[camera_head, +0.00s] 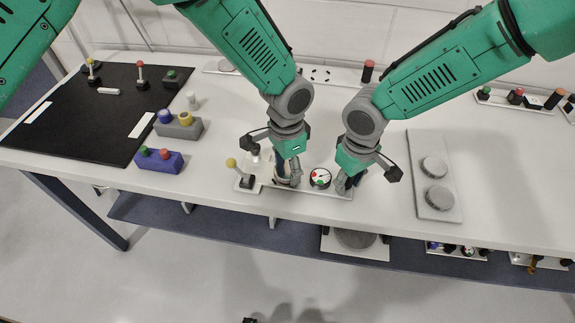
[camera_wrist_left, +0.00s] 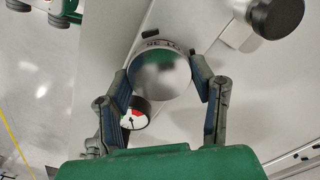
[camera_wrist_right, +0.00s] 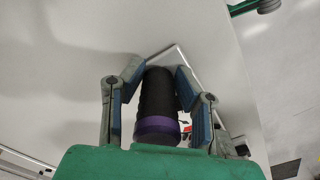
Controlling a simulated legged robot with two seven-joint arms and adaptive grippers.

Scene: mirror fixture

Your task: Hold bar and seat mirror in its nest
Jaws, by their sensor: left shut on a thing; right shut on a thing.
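The mirror (camera_wrist_left: 162,72), a round shiny silver disc, lies between the fingers of my left gripper (camera_head: 287,180) in the left wrist view. My left gripper is shut on it, over the left part of a pale fixture plate (camera_head: 332,193) at the table's front. Lettering shows just beyond the disc; the nest under it is hidden. My right gripper (camera_head: 348,184) is shut on the bar (camera_wrist_right: 158,100), a ribbed black cylinder with a purple band, at the plate's right end. In the head view the fingers mostly hide it.
A dial gauge (camera_head: 320,178) stands between my grippers. A yellow-knobbed lever (camera_head: 233,165) is left of my left gripper. A grey plate with two discs (camera_head: 444,205) lies to the right. A blue block (camera_head: 160,161) and black mat (camera_head: 85,125) lie left.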

